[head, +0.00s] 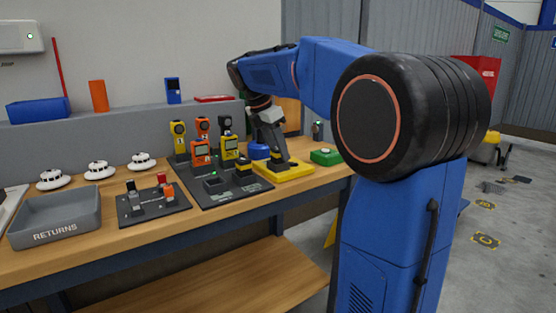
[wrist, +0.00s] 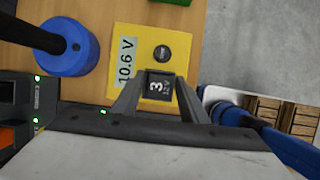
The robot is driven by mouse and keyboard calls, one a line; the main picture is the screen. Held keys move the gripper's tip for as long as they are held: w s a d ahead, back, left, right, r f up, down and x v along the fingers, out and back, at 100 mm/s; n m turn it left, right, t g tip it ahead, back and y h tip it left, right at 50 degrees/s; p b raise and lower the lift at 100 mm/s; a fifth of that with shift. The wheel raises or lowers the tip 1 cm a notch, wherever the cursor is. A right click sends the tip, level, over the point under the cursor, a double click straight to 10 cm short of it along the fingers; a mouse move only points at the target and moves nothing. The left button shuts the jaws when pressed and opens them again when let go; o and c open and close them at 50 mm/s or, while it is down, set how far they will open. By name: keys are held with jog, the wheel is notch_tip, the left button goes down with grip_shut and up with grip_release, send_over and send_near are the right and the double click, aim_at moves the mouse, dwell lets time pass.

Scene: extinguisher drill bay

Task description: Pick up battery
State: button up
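A dark battery (wrist: 160,87) marked "3" sits at the yellow tester (wrist: 128,40), whose display reads 10.6 V. In the head view the yellow tester (head: 290,174) is on the bench under my gripper (head: 277,157), which points down at it. In the wrist view my gripper (wrist: 160,82) has one finger on each side of the battery. I see no clear gap, but I cannot tell whether the fingers press on it. The battery's lower part is hidden.
A blue round holder (wrist: 68,50) stands left of the tester in the wrist view. A dark rack (head: 222,188) with several yellow and orange devices is to the left in the head view. A green box (head: 326,157) is to the right. A grey returns tray (head: 56,218) is far left.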

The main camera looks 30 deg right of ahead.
grip_shut()
notch_tip(320, 180, up, 10)
jog(key=shift+r, duration=0.1)
dwell(0.4)
